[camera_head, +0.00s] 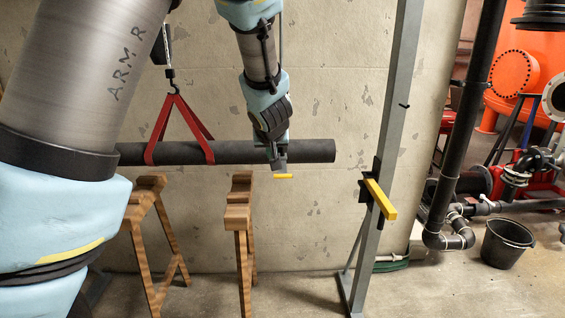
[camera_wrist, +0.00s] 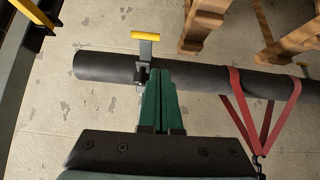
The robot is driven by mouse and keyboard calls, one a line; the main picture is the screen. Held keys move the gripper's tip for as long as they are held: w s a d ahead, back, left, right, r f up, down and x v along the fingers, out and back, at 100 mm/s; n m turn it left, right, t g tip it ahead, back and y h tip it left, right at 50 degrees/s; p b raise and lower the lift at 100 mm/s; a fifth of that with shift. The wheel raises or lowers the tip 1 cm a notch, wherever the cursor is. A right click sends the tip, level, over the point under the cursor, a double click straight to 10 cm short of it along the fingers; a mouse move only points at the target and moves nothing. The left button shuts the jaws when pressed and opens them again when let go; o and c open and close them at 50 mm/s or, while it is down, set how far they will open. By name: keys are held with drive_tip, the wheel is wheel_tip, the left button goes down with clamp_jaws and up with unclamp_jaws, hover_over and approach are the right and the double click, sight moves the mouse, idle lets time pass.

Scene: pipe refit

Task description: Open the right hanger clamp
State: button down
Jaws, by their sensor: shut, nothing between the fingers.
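The right hanger clamp (camera_head: 369,193) is a dark bracket on the grey steel post, with a yellow bar (camera_head: 380,199) sticking out toward the viewer. Whether its jaw is open is not clear. A yellow bar (camera_wrist: 36,12) also shows at the top left of the wrist view. My gripper (camera_head: 278,160) is well left of this clamp, at the pipe (camera_head: 315,151). In the wrist view its green fingers (camera_wrist: 159,75) are together and empty, overlapping the pipe (camera_wrist: 105,67). Beside them a grey lever with a yellow tip (camera_wrist: 145,36) crosses the pipe; I cannot tell whether they touch it.
A red sling (camera_head: 207,136) on a hook holds the pipe level above wooden trestles (camera_head: 238,217). The grey post (camera_head: 388,110) stands between my gripper and the dark pipework (camera_head: 465,110) at right. A black bucket (camera_head: 507,243) is on the floor. Space between pipe end and post is free.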

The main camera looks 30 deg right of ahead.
drive_tip(key=s+d+r, duration=0.1)
drive_tip(key=d, duration=0.2)
drive_tip(key=b, duration=0.3)
hover_over(282, 173)
drive_tip(key=s+a, duration=0.1)
drive_tip(key=s, duration=0.2)
wheel_tip(282, 173, down, 7)
wheel_tip(282, 173, down, 2)
drive_tip(key=shift+w+a+f+t+b, duration=0.1)
drive_tip(key=shift+a+f+t+b, duration=0.05)
drive_tip(key=shift+t+b, duration=0.2)
drive_tip(key=shift+f, duration=0.5)
drive_tip(key=shift+f, duration=0.15)
